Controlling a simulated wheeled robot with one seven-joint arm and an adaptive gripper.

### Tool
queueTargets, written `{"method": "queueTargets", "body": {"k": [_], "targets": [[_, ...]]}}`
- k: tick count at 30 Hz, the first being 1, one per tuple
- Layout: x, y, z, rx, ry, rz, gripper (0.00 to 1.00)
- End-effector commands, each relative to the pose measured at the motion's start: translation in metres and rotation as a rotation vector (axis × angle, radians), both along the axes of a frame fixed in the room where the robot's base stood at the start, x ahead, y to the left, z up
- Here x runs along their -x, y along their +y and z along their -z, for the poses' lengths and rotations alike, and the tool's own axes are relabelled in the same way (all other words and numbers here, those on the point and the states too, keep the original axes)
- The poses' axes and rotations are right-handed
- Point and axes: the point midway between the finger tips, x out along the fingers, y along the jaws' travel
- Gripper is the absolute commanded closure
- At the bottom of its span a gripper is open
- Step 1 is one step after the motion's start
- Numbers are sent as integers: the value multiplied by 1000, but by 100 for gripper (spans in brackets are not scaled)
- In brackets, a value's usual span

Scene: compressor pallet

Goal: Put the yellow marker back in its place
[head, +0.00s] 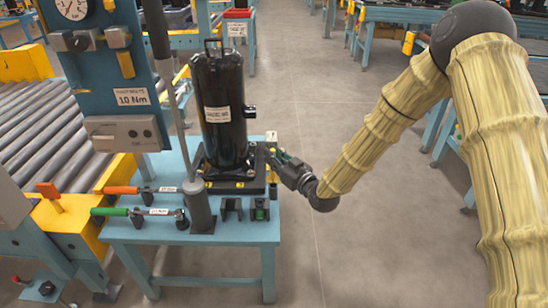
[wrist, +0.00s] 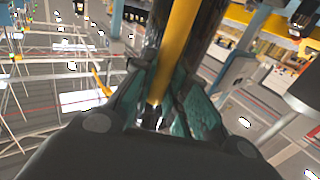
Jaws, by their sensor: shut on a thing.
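My gripper (head: 274,155) is at the right side of the black compressor (head: 222,115), near the table's right edge. It is shut on the yellow marker (wrist: 178,50), which shows as a yellow bar between the green-padded fingers (wrist: 165,100) in the wrist view. In the head view the marker is mostly hidden by the gripper and too small to make out well. The dark compressor body stands behind the marker in the wrist view. I cannot tell which spot is the marker's place.
The blue table (head: 190,234) carries two black holders (head: 231,208), a dark grey cylinder (head: 199,208), an orange-handled tool (head: 124,190) and a green-handled tool (head: 112,211). A blue panel with a gauge (head: 73,8) stands at the left.

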Motion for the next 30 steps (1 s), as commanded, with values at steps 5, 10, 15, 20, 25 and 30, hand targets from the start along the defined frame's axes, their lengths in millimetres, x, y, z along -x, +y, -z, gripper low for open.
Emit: {"method": "queueTargets", "body": {"k": [5,10,15,20,25,30], "targets": [[0,0,1,0,0,0,100],[0,0,4,0,0,0,100],[0,0,7,0,0,0,100],[0,0,9,0,0,0,100],[0,0,12,0,0,0,100],[0,0,14,0,0,0,100]]}}
